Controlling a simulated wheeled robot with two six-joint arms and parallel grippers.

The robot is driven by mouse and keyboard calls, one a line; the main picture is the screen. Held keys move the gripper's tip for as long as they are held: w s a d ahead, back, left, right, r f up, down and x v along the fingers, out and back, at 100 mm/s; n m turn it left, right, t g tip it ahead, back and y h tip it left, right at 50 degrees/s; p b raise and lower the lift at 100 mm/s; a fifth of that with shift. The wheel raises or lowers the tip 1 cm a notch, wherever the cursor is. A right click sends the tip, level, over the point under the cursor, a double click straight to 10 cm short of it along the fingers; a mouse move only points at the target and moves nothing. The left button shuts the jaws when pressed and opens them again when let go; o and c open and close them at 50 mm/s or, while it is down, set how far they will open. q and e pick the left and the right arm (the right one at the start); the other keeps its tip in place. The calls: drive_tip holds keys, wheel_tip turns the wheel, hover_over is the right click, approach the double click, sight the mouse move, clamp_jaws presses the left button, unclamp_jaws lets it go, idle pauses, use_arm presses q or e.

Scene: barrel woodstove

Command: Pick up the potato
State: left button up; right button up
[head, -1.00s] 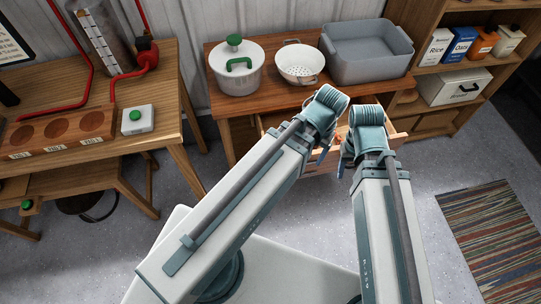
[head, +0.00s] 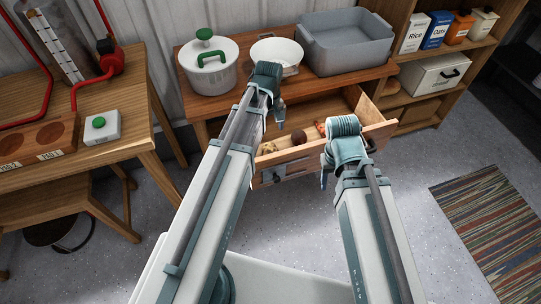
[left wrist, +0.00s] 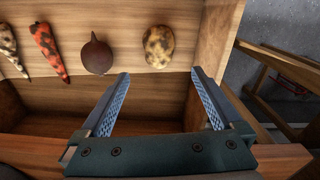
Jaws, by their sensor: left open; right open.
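The potato (left wrist: 158,47), tan with dark brown blotches, lies on the floor of the open drawer (head: 335,148). In the head view the potato (head: 267,148) shows small at the drawer's left end. My left gripper (left wrist: 158,74) is open and empty above the drawer; in the left wrist view the potato appears just beyond its fingertips, roughly between them. In the head view my left gripper (head: 280,120) points down over the drawer. My right gripper (head: 325,178) is in front of the drawer, its fingers mostly hidden by its own wrist.
Beside the potato lie a dark round beet (left wrist: 95,54), a red speckled carrot-shaped root (left wrist: 47,50) and a pale speckled one (left wrist: 10,48). The drawer walls are close around them. Above stand a white pot (head: 208,65), a colander (head: 276,52) and a grey tub (head: 346,45).

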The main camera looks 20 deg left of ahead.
sight(270, 148)
use_arm(q)
wheel_tip(270, 148, down, 6)
drive_tip(key=b, duration=0.5)
drive_tip(key=shift+f, duration=0.1)
drive_tip(key=f+b, duration=0.5)
drive_tip(key=shift+s+d+f, duration=0.1)
drive_tip(key=shift+s+d, duration=0.15)
drive_tip(key=shift+d, duration=0.05)
drive_tip(key=c, duration=1.4)
drive_tip(key=shift+r, duration=0.2)
